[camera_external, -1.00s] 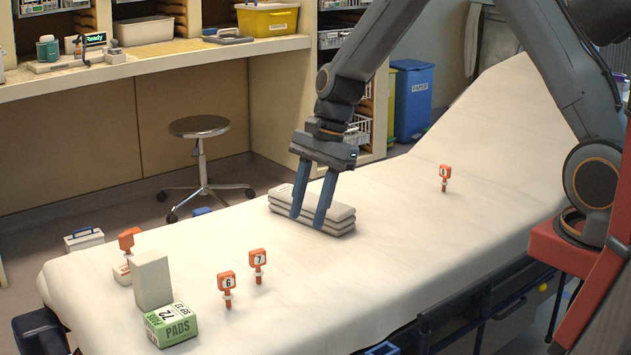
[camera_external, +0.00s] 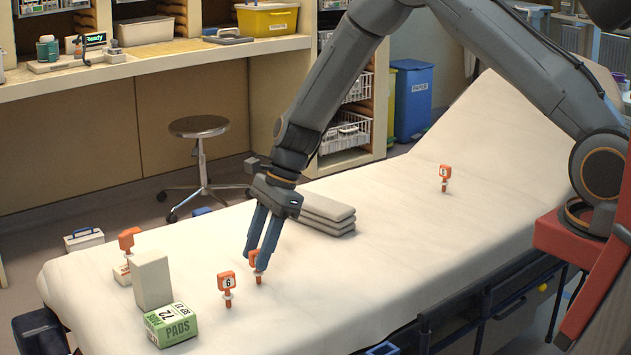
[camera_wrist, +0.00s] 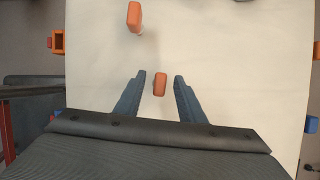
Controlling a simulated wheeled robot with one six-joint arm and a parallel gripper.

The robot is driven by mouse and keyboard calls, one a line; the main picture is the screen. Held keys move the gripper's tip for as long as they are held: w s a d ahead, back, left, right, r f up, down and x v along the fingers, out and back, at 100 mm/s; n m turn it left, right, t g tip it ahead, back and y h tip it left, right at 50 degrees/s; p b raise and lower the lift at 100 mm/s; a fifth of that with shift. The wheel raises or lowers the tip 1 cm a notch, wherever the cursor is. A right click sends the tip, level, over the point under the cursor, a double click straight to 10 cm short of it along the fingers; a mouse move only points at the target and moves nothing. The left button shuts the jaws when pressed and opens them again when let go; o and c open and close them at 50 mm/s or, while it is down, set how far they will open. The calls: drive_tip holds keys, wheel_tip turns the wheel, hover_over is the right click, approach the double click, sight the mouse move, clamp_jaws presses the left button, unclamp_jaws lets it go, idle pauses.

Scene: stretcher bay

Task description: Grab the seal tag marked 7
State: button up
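The seal tag marked 7 (camera_external: 258,277) is an orange tag standing upright on the white stretcher sheet (camera_external: 400,235). In the external view my gripper's fingers cover most of its head and hide the number. My gripper (camera_external: 256,262) points down at it with blue fingers. In the wrist view the orange tag top (camera_wrist: 160,84) lies between the two fingertips of my gripper (camera_wrist: 158,82), with a gap on each side. The fingers are apart and hold nothing. The tag marked 6 (camera_external: 227,285) stands just left of it; an orange tag (camera_wrist: 134,17) also shows ahead in the wrist view.
A green pads box (camera_external: 171,325), a white box (camera_external: 152,280) and another orange tag (camera_external: 128,240) are at the left end. Stacked grey pads (camera_external: 328,213) lie behind my gripper. A farther tag (camera_external: 445,174) stands right. Sheet between is clear.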

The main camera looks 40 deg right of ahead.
drive_tip(key=shift+a+f, duration=0.15)
drive_tip(key=shift+f, duration=0.2)
drive_tip(key=shift+c, duration=0.4)
clamp_jaws()
drive_tip(key=shift+r, duration=0.1)
